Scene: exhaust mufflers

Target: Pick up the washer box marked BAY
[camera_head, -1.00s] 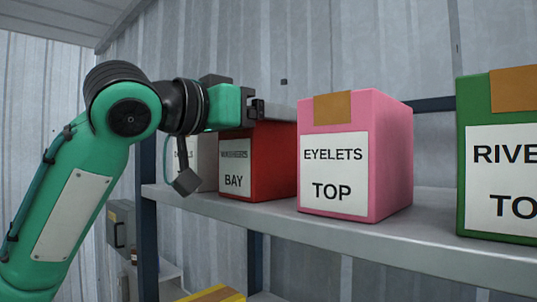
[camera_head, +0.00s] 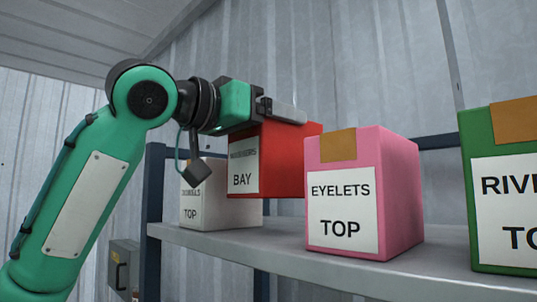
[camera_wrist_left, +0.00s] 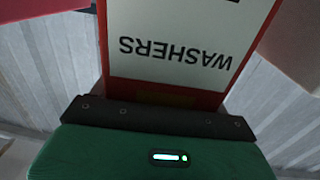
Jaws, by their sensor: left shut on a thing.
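The red washer box (camera_head: 290,165) carries a white label reading WASHERS and BAY. In the head view it hangs above the shelf, between the white box and the pink box. My left gripper (camera_head: 285,112) is shut on it near its top edge, coming from the left. The left wrist view shows the box's label (camera_wrist_left: 180,45) upside down, close in front of the gripper's dark edge. The fingertips are partly hidden there. My right gripper is not in view.
A white box marked TOP (camera_head: 225,213) stands on the shelf (camera_head: 270,250) behind and left of the red box. A pink EYELETS box (camera_head: 400,200) stands close on the right, with a green box (camera_head: 490,150) farther right. A corrugated wall (camera_head: 350,60) is behind.

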